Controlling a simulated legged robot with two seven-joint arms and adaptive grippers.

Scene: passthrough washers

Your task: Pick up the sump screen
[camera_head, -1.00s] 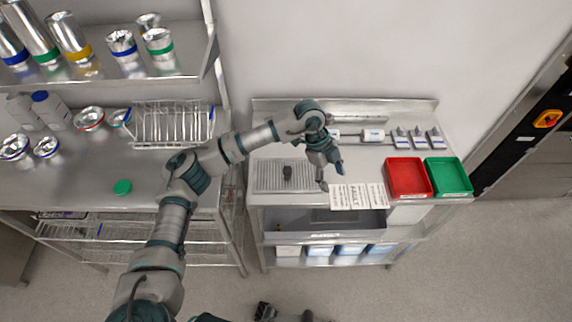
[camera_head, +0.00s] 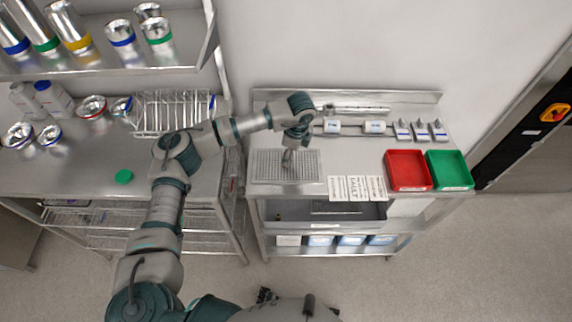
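The sump screen, as I take it, is a flat grey perforated panel (camera_head: 308,168) on the left end of the steel counter. Its dark central knob is hidden behind my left gripper. My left gripper (camera_head: 288,166) points down over the middle of the panel, where the knob stood. The fingers look close together, but they are small and partly hidden by the wrist. I cannot tell whether they are open or shut, or whether they touch the knob. The panel looks flat on the counter. My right gripper is not in view.
White label cards (camera_head: 357,188) lie right of the panel. A red tray (camera_head: 407,157) and a green tray (camera_head: 449,157) stand farther right. Several small grey-white items (camera_head: 421,131) stand at the back. A wire rack (camera_head: 172,113) is on the left bench, near my arm.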

